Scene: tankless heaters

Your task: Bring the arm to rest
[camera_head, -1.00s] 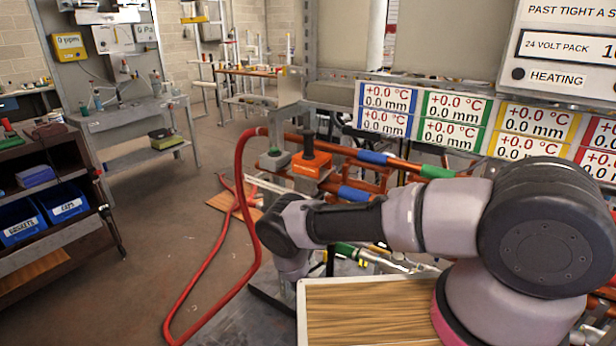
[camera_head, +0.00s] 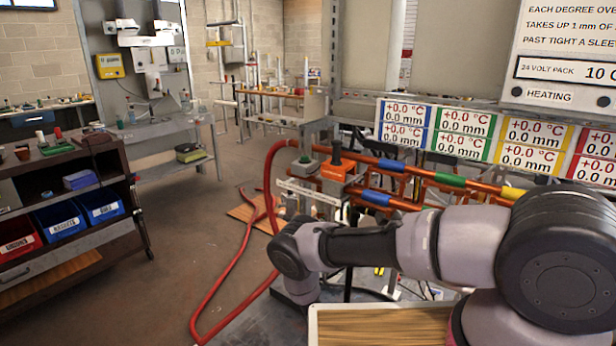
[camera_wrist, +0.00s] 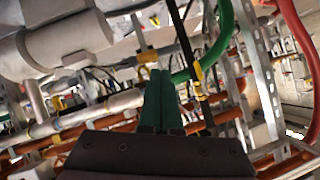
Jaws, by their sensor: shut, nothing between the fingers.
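My gripper (camera_wrist: 158,98) shows in the wrist view, with its two green fingers together and nothing between them. The fingers point toward a crowd of pipes and cables, and I cannot tell how far off these are. In the head view my arm reaches in from the right, bends at a dark joint and turns downward at the lower middle. My gripper cannot be made out there.
Copper pipes (camera_head: 400,172) with coloured sleeves and an orange-and-black device (camera_head: 338,172) lie behind my arm. A red hose (camera_head: 247,255) runs down to the floor. A wooden-topped board (camera_head: 385,328) is below my arm. A shelf with bins (camera_head: 60,222) stands left; open floor (camera_head: 185,240) lies between.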

